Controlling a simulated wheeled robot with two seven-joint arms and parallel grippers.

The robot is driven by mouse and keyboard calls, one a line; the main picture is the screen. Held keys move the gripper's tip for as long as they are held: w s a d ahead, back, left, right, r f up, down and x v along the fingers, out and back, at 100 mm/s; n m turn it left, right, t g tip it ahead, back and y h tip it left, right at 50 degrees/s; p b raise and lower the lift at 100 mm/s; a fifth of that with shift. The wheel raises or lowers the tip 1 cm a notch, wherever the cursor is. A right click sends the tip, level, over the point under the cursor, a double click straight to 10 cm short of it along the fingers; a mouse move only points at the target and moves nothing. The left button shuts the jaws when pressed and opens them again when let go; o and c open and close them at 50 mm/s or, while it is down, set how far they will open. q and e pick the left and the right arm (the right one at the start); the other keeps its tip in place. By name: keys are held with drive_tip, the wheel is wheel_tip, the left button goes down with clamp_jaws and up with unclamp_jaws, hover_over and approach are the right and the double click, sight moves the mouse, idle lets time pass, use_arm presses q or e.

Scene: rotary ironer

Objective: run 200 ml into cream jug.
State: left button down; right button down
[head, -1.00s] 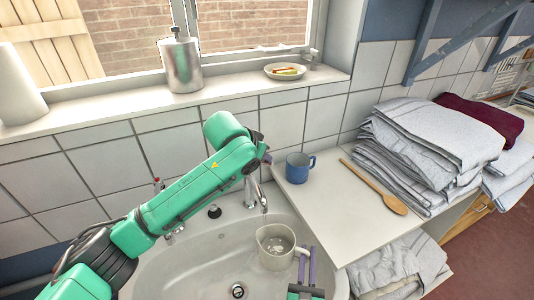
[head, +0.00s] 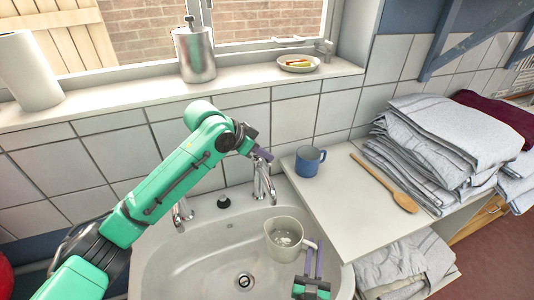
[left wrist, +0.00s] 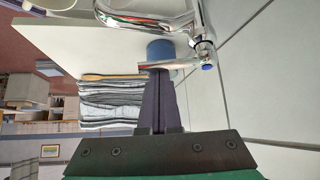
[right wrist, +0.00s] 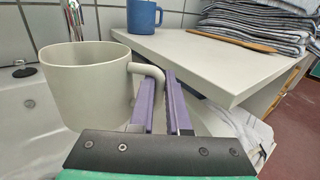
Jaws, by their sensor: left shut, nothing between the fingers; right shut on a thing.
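The cream jug (head: 284,240) is upright over the basin, below the chrome tap spout (head: 271,190). A glassy grey patch shows inside it; I cannot read the level, and no clear stream shows. My right gripper (head: 314,262) is shut on the jug's handle (right wrist: 150,73). The right wrist view shows the jug's outside (right wrist: 85,90), not its inside. My left gripper (head: 263,154) is shut and empty, just above the top of the tap. In the left wrist view its fingers (left wrist: 157,88) point at the tap's blue-capped handle (left wrist: 205,66); I cannot tell whether they touch.
The white basin (head: 180,265) has an open drain (head: 244,281). Another tap (head: 182,213) stands to the left. On the white counter (head: 345,215) are a blue mug (head: 309,161), a wooden spoon (head: 388,185) and folded cloths (head: 440,150).

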idle(0.4)
drive_tip(key=shift+r, duration=0.1)
use_arm(q)
wheel_tip(320, 180, up, 8)
drive_tip(key=s+a, duration=0.1)
drive_tip(key=a, duration=0.2)
use_arm(e)
drive_tip(key=shift+a, duration=0.1)
use_arm(q)
drive_tip(key=d+f, duration=0.1)
drive_tip(key=f, duration=0.1)
drive_tip(key=d+f+m, duration=0.1)
drive_tip(key=f, duration=0.2)
drive_tip(key=w+d+f+m+g, duration=0.1)
drive_tip(key=d+f, duration=0.1)
drive_tip(key=f, duration=0.1)
drive_tip(key=shift+w+f+h, duration=0.1)
drive_tip(key=shift+h, duration=0.3)
drive_tip(key=shift+s+a, duration=0.2)
drive_tip(key=shift+a, duration=0.2)
drive_tip(key=shift+d, duration=0.1)
